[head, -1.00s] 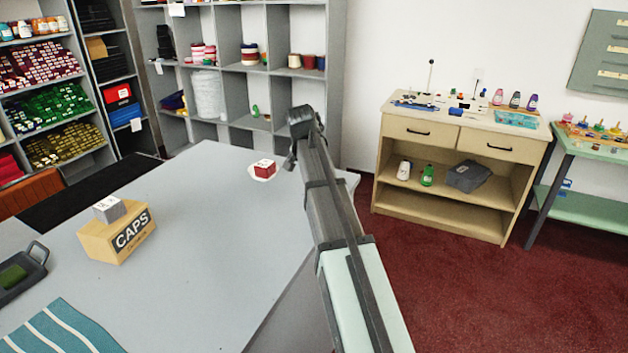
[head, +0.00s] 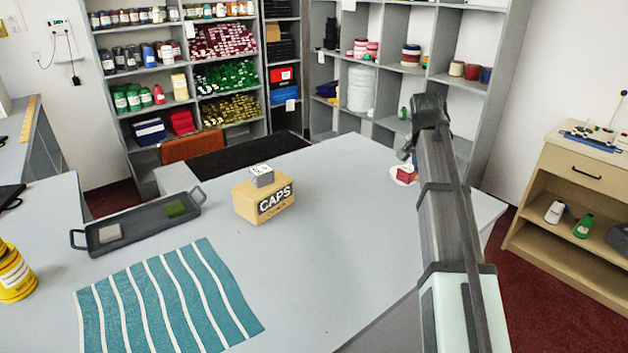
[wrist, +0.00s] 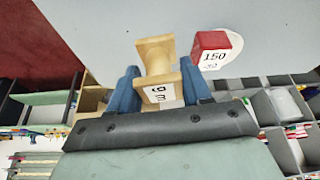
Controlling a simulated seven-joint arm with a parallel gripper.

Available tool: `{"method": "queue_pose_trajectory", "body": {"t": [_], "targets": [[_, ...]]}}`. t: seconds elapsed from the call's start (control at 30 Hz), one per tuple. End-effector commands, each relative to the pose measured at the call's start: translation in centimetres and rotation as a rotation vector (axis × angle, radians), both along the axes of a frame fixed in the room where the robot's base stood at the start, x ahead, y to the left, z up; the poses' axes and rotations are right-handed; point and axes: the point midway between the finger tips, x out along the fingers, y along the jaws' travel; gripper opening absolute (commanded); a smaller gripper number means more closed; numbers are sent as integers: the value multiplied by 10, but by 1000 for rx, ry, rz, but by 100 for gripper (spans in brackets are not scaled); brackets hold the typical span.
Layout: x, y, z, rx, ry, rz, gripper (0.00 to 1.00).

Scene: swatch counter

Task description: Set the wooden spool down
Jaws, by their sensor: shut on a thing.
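The wooden spool (wrist: 156,56) is pale wood with wide ends and a white label with dark marks. In the wrist view my gripper (wrist: 158,66) is shut on it, a blue finger on either side. The spool appears above the grey counter (wrist: 100,25); I cannot tell the gap. A red block (wrist: 212,46) labelled "150" lies beside the spool, apart from it, on a white round dish (wrist: 235,44). In the head view my arm's dark end is at the counter's far right, next to the red block (head: 405,174); the spool is hidden there.
A "CAPS" box (head: 255,207) with a grey block (head: 262,176) on top stands mid-counter. To its left are a dark tray (head: 145,231) holding swatches, a striped teal cloth (head: 165,300) and a yellow can (head: 12,275). Counter between box and arm is clear.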

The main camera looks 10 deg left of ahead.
Motion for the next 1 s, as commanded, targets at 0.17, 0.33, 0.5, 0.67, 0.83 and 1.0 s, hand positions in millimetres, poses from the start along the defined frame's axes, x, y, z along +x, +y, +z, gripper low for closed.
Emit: {"method": "queue_pose_trajectory", "body": {"t": [0.17,0.33,0.5,0.67,0.83,1.0], "targets": [[11,69,-4,0,0,90,14],[22,133,-6,0,1,170,14],[34,202,-6,-1,0,250,14],[48,266,-6,0,0,317,14],[68,319,-3,0,0,353,14],[98,333,3,0,0,330,14]]}}
